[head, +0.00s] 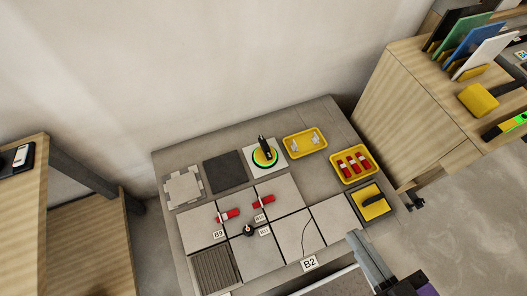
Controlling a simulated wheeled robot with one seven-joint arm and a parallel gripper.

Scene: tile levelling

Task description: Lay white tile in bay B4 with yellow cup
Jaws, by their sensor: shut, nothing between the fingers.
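A white tile (283,150) lies at the back of the grey work table. A round suction cup (264,156) with a yellow and green ring and a black upright handle stands on it. Another white tile (486,52) stands in the rack on the right-hand bench. My gripper (356,238) is at the table's front right edge, shut and empty, apart from the cup and both tiles. Bay tags on the table include B2 (310,263) and B9 (218,235); other tags are too small to read surely, and I cannot make out B4.
Red-handled pieces (228,215) sit across tile joints. A yellow tray (353,166) holds several red pieces; another yellow tray (305,143) holds small pale pieces. A yellow block with a black handle (372,205) lies right. A dark grey tile (225,172) fills a back square.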

